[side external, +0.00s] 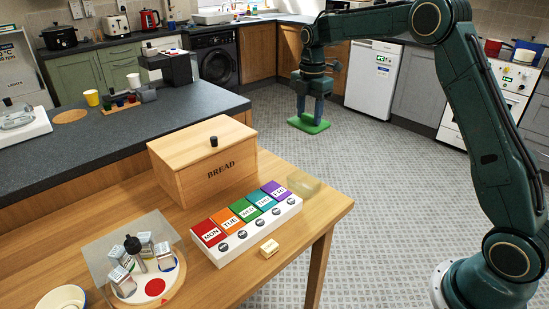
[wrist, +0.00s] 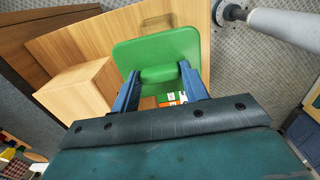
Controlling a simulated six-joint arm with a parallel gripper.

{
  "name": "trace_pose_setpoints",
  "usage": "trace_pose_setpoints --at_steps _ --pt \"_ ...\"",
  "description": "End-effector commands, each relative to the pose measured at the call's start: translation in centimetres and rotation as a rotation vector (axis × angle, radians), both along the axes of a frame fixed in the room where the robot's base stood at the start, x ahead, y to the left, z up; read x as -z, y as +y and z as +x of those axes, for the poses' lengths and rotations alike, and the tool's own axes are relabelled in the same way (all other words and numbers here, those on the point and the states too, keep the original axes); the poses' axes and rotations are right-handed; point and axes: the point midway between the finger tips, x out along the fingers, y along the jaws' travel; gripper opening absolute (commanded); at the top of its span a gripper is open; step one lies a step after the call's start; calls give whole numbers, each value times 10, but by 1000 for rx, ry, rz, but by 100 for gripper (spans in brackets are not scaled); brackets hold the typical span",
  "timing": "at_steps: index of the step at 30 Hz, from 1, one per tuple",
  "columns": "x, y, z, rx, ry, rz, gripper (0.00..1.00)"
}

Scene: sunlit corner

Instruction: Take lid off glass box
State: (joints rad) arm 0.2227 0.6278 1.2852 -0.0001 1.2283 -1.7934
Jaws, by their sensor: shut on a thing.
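My gripper (side external: 310,113) is shut on a green lid (side external: 308,124) and holds it level in the air, past the table's far right corner. In the wrist view the lid (wrist: 155,50) sits between the two blue fingers (wrist: 160,82), which pinch its raised grip. The glass box (side external: 304,184) is a small, clear, low box near the table's right corner, beside the purple end of the pill organizer. The lid is apart from it. The box's clear outline also shows past the lid in the wrist view (wrist: 158,20).
A wooden bread box (side external: 203,175) stands behind the coloured pill organizer (side external: 246,228). A small wooden block (side external: 269,247) lies in front. A round tray (side external: 170,287) with several bottles and a clear sheet (side external: 105,243) is at left. Open floor lies right of the table.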

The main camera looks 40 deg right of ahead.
Motion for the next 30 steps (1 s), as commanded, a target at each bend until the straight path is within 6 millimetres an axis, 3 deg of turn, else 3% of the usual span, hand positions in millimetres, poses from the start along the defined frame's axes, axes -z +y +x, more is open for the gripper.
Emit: trace_pose_setpoints --at_steps 6,22,30 --pt "-11 0 0 0 -1 0 23" --pt "-10 0 0 0 0 0 23" --pt "7 -1 -3 0 4 1 23"
